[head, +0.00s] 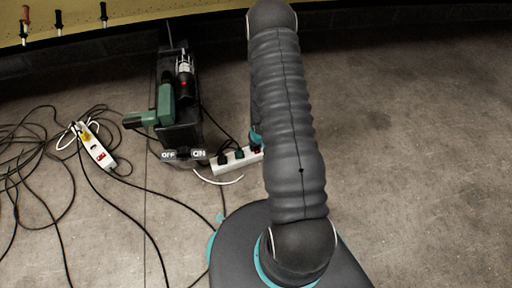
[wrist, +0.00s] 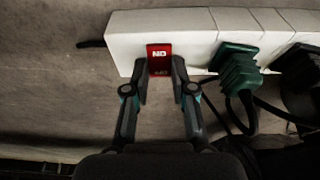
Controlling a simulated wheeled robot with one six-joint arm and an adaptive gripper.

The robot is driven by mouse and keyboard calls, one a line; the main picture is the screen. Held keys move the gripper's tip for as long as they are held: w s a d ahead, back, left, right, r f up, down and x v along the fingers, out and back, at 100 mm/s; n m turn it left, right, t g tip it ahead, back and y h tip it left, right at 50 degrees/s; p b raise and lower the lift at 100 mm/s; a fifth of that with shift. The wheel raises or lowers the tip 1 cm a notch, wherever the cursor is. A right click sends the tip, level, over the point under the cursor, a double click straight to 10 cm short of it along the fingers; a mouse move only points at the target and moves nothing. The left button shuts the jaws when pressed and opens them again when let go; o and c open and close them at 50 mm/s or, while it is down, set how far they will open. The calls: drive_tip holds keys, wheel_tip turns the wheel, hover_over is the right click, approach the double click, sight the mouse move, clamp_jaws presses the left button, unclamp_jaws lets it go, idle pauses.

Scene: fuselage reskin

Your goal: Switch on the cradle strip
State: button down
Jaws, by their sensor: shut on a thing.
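A white power strip (head: 235,159) lies on the floor at the foot of the dark tool cradle (head: 181,135). In the wrist view the strip (wrist: 125,40) has a red rocker switch (wrist: 159,55) with white lettering at its left end. My gripper (wrist: 160,72) has its two fingertips at the two sides of this red switch, close in on it. A green plug (wrist: 238,68) sits in the strip to the right. In the head view my arm hides most of the gripper and the strip's right end. Whether the switch is lit cannot be told.
A second white strip (head: 97,147) with a red switch lies at left among several loose black cables (head: 40,150). A green tool (head: 160,106) rests on the cradle, which bears OFF and ON labels (head: 184,154). The floor at right is clear.

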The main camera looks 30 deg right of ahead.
drive_tip(key=shift+d, duration=0.1)
drive_tip(key=c, duration=1)
unclamp_jaws()
drive_tip(key=shift+d, duration=0.1)
drive_tip(key=shift+o, duration=0.2)
drive_tip(key=shift+a, duration=0.2)
drive_tip(key=v, duration=1.2)
